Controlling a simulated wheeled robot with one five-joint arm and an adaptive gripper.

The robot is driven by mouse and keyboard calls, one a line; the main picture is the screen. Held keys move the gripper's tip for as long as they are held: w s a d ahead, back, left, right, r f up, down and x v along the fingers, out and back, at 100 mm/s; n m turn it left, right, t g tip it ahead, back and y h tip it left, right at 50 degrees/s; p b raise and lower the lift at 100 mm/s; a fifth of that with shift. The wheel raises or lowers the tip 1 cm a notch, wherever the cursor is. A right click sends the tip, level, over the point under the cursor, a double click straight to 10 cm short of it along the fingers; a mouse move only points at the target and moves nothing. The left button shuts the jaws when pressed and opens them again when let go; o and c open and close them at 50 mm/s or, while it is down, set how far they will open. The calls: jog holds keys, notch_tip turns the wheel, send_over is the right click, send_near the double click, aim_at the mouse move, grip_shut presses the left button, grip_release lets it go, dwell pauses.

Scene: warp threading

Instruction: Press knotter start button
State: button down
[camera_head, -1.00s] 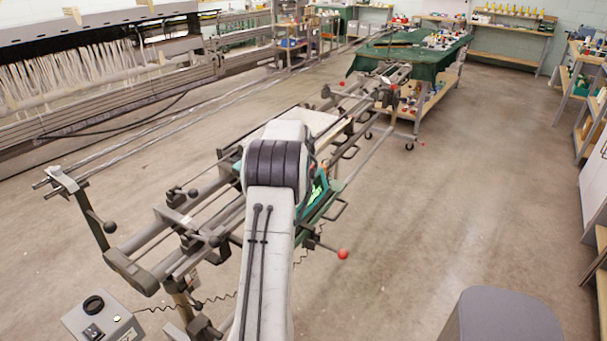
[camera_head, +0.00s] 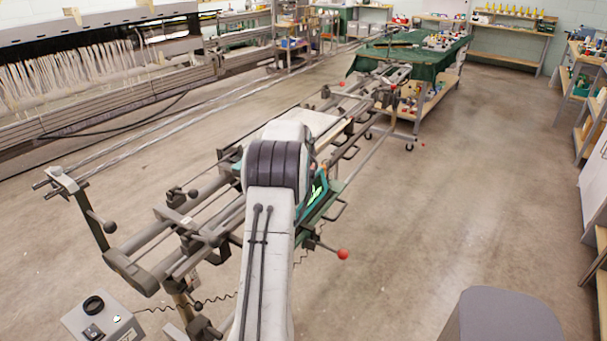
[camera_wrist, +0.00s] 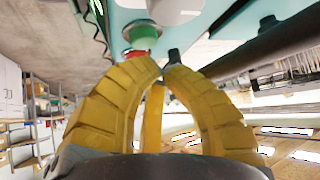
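The knotter, a teal machine (camera_head: 318,197) on the long rail frame, is mostly hidden behind my arm in the head view. In the wrist view, a green round button (camera_wrist: 143,36) sticks out of a pale teal housing (camera_wrist: 232,26). A red button or knob (camera_wrist: 134,53) shows close beside it, partly behind my finger. My gripper (camera_wrist: 161,68) has yellow fingers whose tips come together just below the green button in the picture. They hold nothing that I can see. Whether a fingertip touches the green button, I cannot tell. The gripper is hidden in the head view.
The rail frame (camera_head: 150,238) runs from front left to back right. A red ball handle (camera_head: 343,254) sticks out on its right side. A control box (camera_head: 103,322) stands at front left. A green-covered table (camera_head: 425,62) is behind. The floor at right is clear.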

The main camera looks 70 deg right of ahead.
jog(key=shift+f, duration=0.25)
jog(key=shift+f+b, duration=0.15)
jog(key=shift+b, duration=0.25)
